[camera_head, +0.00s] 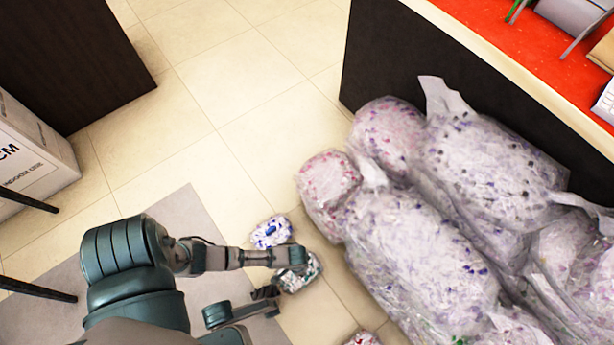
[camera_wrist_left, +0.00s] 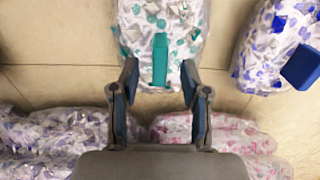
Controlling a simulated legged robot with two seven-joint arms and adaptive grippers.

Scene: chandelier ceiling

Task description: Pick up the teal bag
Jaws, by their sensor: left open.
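The teal bag (camera_wrist_left: 140,35) is a clear bag of white and teal pieces with a teal block (camera_wrist_left: 160,62) on top. It lies on the floor at the top middle of the left wrist view. In the head view the bag (camera_head: 303,277) is partly hidden by my left gripper (camera_head: 285,270). My left gripper (camera_wrist_left: 160,70) is open and empty, its fingertips on either side of the block's lower part in the wrist view. I cannot tell whether they touch the bag. My right gripper is not in view.
A blue-speckled bag (camera_head: 271,232) lies close beside the teal one. Large stuffed clear bags (camera_head: 420,255) fill the right side, by a dark counter (camera_head: 395,60) with a red top. A white box (camera_head: 35,160) stands at left. Tiled floor (camera_head: 220,110) is clear behind.

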